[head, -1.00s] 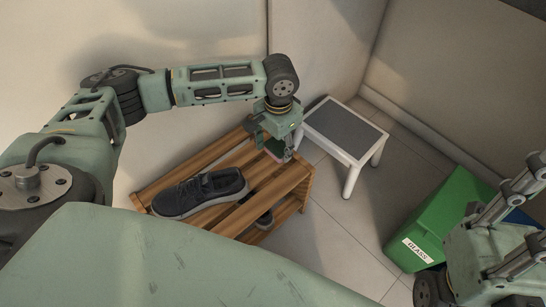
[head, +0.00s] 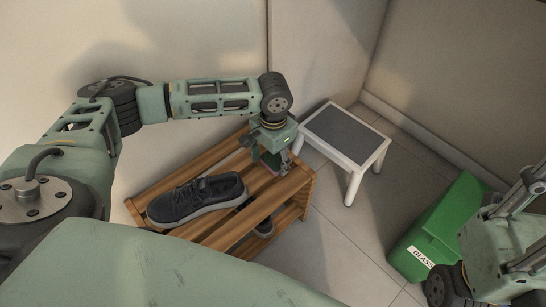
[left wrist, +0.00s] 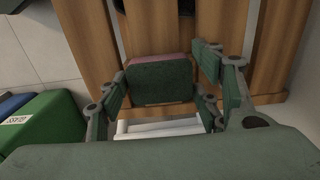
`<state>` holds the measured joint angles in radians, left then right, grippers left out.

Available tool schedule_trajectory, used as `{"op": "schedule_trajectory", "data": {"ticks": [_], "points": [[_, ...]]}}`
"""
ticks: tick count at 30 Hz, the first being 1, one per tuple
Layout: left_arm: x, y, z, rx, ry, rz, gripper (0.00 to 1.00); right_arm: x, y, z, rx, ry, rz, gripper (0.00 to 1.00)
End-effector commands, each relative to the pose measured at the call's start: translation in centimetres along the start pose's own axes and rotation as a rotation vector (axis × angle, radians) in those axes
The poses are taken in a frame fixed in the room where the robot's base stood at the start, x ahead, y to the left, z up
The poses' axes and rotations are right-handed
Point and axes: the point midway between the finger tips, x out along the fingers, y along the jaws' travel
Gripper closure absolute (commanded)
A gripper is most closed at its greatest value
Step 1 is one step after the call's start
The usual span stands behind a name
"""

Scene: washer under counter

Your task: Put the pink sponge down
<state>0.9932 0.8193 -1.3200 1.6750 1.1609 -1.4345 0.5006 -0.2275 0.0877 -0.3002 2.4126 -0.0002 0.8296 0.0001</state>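The pink sponge (head: 269,161) has a dark green face. It sits between the fingers of my left gripper (head: 271,163), low over the right end of the wooden shoe rack (head: 232,229). In the left wrist view, the sponge (left wrist: 160,82) shows its green face with a pink edge, and the fingers of my left gripper (left wrist: 162,88) are close against both sides. I cannot tell whether its underside touches the slats.
A dark shoe (head: 196,198) lies on the rack, left of the sponge. Another shoe (head: 265,227) shows below the slats. A white step stool with a grey top (head: 345,133) stands just right of the rack. A green glass bin (head: 445,225) stands at right, with open floor between.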

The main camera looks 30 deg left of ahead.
Motion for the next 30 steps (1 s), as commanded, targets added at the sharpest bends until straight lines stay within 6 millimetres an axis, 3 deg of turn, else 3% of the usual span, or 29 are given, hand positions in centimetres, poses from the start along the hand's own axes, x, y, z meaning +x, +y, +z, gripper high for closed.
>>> {"op": "schedule_trajectory", "data": {"ticks": [3,14,17,20,26,29,30], "points": [[0.0,0.0,0.0,0.000,0.000,0.000,0.28,0.0,0.0,0.0,0.000,0.000,0.000,0.67],[-0.1,0.0,0.0,0.000,0.001,-0.001,0.28,-0.3,0.0,0.1,0.001,-0.002,0.000,0.67],[-1.5,0.0,0.0,0.000,0.000,-0.001,0.28,0.7,0.0,-0.1,0.000,0.004,-0.002,0.67],[-3.3,0.0,0.0,0.000,0.001,0.000,0.28,-0.1,0.1,-0.1,0.005,-0.044,0.015,0.67],[-8.5,0.0,0.0,0.000,0.001,0.001,0.28,1.7,0.1,-0.8,0.008,-0.064,0.026,0.67],[-10.8,0.0,0.0,0.000,0.001,0.001,0.28,2.9,0.1,-0.7,0.007,-0.077,0.026,0.67],[-10.7,0.0,0.0,0.000,-0.001,0.000,0.28,2.4,0.2,0.4,0.005,-0.122,0.026,0.67]]}}
